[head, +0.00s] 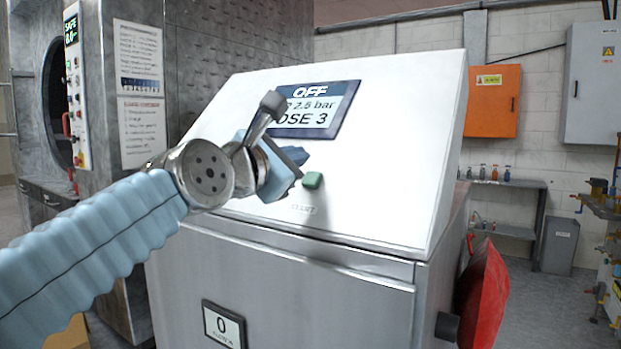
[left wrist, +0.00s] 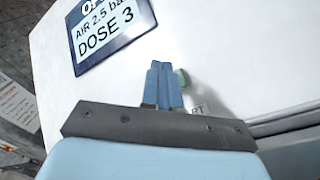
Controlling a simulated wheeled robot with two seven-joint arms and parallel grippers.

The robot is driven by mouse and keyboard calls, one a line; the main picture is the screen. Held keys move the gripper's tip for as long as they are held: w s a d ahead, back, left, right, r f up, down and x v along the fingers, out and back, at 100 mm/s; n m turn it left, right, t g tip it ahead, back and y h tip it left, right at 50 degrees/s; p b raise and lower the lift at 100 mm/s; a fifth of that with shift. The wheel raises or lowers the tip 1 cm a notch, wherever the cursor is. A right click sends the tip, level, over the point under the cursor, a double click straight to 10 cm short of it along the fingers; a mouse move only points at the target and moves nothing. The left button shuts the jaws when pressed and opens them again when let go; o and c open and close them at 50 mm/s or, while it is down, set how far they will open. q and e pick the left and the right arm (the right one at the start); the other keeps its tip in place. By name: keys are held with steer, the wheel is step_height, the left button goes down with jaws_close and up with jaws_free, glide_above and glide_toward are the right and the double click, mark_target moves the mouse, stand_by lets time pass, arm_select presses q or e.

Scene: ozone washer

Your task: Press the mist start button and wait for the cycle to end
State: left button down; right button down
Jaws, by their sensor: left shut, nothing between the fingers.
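The green mist start button (head: 313,180) sits on the sloped white panel (head: 400,130) of a steel cabinet, above a faint label ending in "RT". A display (head: 335,112) above it reads "OFF", "2.5 bar" and "DOSE 3". My left gripper (head: 296,168) is shut and empty, just left of the button in the head view. In the left wrist view the closed blue fingertips (left wrist: 161,70) partly cover the button (left wrist: 182,78). I cannot tell whether they touch it; it looks like a small gap. My right gripper is not in view.
The ozone washer machine (head: 85,120) with a round door and a "SAFE" display stands at the left. A small sign reading "0" (head: 223,325) is on the cabinet front. A red object (head: 483,290) hangs at the cabinet's right side. Shelves and wall boxes (head: 493,100) stand behind.

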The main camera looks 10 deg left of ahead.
arm_select(q)
steer(key=shift+w+d+f, duration=0.25)
steer(key=shift+w+f, duration=0.45)
steer(key=shift+f, duration=0.05)
stand_by(1.6)
steer(key=shift+w+d+f, duration=0.1)
steer(key=shift+w+f, duration=0.15)
steer(key=shift+w+d+f, duration=0.15)
steer(key=shift+w+f, duration=0.2)
steer(key=shift+f, duration=0.05)
stand_by(0.8)
stand_by(0.4)
steer(key=shift+s+a+r, duration=0.25)
steer(key=shift+s+r, duration=0.35)
steer(key=shift+r, duration=0.1)
steer(key=shift+s+a+r, duration=0.3)
steer(key=shift+s+r, duration=0.55)
steer(key=shift+r, duration=0.05)
steer(key=shift+s+a+r, duration=0.3)
steer(key=shift+s+r, duration=0.55)
